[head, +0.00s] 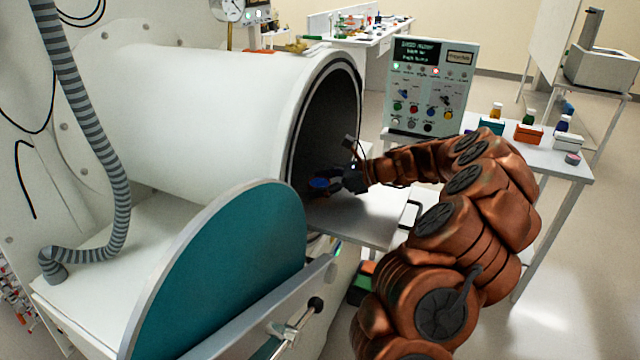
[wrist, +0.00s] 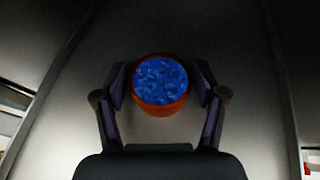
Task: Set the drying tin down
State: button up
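The drying tin (wrist: 160,104) is a round orange-red tin filled with blue granules, upright in the wrist view.
The round teal door (head: 225,275) hangs open in front of the chamber. A grey shelf (head: 365,218) lies at the mouth. A control panel (head: 430,88) and a side table (head: 560,160) with bottles and small boxes stand to the right. The dark chamber wall curves close above my gripper.

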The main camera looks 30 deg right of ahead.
jog(key=shift+o, duration=0.8)
jog(key=shift+s+d+r, duration=0.1)
jog(key=shift+r, duration=0.1)
jog(key=b+v, duration=0.2)
jog(key=v, duration=0.9)
jog(key=shift+s+d+r+b, duration=0.15)
jog(key=shift+s+d+b, duration=0.05)
jog(key=shift+s+b, duration=0.15)
